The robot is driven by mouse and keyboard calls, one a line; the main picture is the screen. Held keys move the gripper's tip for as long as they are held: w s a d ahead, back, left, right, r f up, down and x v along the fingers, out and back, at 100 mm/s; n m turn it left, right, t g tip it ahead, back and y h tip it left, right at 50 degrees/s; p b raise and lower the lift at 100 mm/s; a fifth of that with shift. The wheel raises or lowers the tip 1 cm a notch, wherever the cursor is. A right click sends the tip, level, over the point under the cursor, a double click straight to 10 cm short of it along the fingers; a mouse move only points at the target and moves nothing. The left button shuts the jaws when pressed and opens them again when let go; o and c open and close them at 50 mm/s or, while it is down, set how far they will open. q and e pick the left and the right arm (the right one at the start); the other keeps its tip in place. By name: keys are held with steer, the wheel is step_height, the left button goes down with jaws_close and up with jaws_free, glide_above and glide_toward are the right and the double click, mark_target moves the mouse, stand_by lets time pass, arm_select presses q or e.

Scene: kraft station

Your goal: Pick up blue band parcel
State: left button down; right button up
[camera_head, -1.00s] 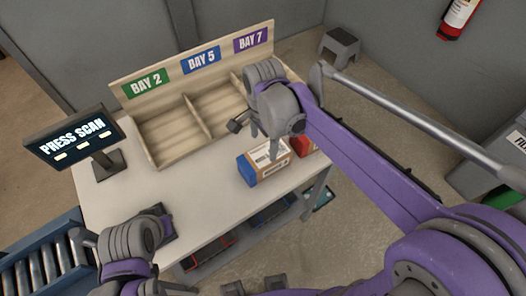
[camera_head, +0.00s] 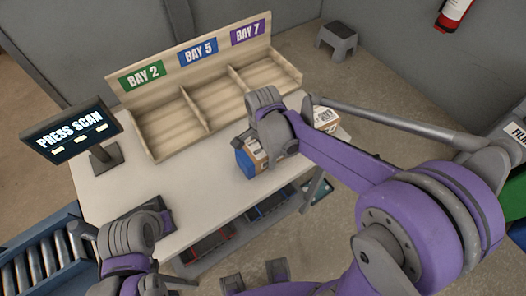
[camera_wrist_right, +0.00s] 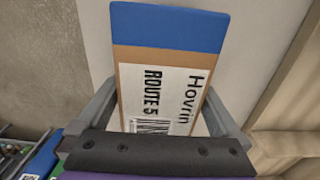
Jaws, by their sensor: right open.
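The blue band parcel (camera_head: 246,160) is a cardboard box with a blue end, standing near the right front of the table and partly hidden by my right arm. In the right wrist view, the parcel (camera_wrist_right: 168,28) shows its blue band, a white label and "ROUTE 5". My right gripper (camera_wrist_right: 160,105) is open, with one finger on each side of the parcel's labelled part; I cannot tell whether they touch it. The right wrist hides most of the gripper in the head view. My left gripper (camera_head: 135,262) is at the lower left, its jaws unclear.
Another cardboard parcel (camera_head: 326,117) sits right of it, partly behind my arm. The wooden bay rack (camera_head: 172,122) has empty bays 2, 5 and 7. A "PRESS SCAN" screen (camera_head: 70,137) stands left; a roller conveyor (camera_head: 42,254) lies lower left. The middle tabletop is clear.

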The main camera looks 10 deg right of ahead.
steer(key=c, duration=1.5)
steer(key=shift+o, duration=0.2)
